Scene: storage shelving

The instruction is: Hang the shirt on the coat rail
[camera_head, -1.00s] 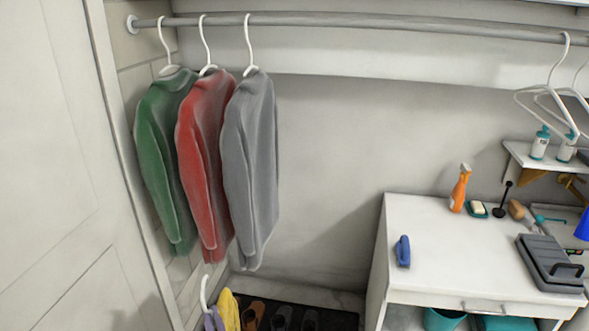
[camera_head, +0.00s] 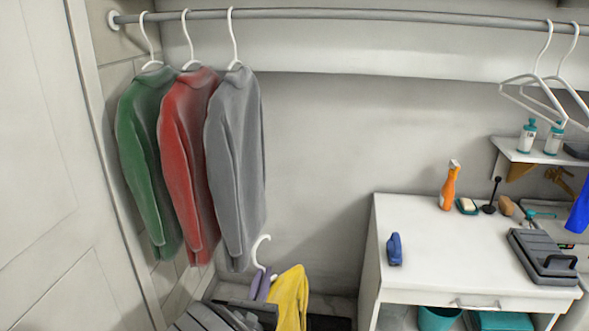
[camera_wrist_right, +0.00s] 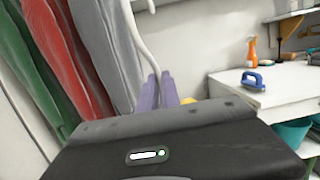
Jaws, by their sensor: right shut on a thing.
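A yellow shirt (camera_head: 291,300) hangs below a white hanger hook (camera_head: 261,250) at the bottom centre of the head view. My right gripper (camera_head: 264,283), with purple fingers, is shut on the hanger just under its hook. In the right wrist view the purple fingers (camera_wrist_right: 160,92) close on the white hanger (camera_wrist_right: 142,45), and only a sliver of yellow shirt (camera_wrist_right: 188,101) shows. The grey coat rail (camera_head: 340,15) runs across the top, well above the held hook. My left gripper is not in view.
Green (camera_head: 145,150), red (camera_head: 190,150) and grey (camera_head: 236,150) shirts hang at the rail's left end. Empty white hangers (camera_head: 533,85) hang at right. The rail between is clear. A white cabinet (camera_head: 450,245) with items on top stands at lower right.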

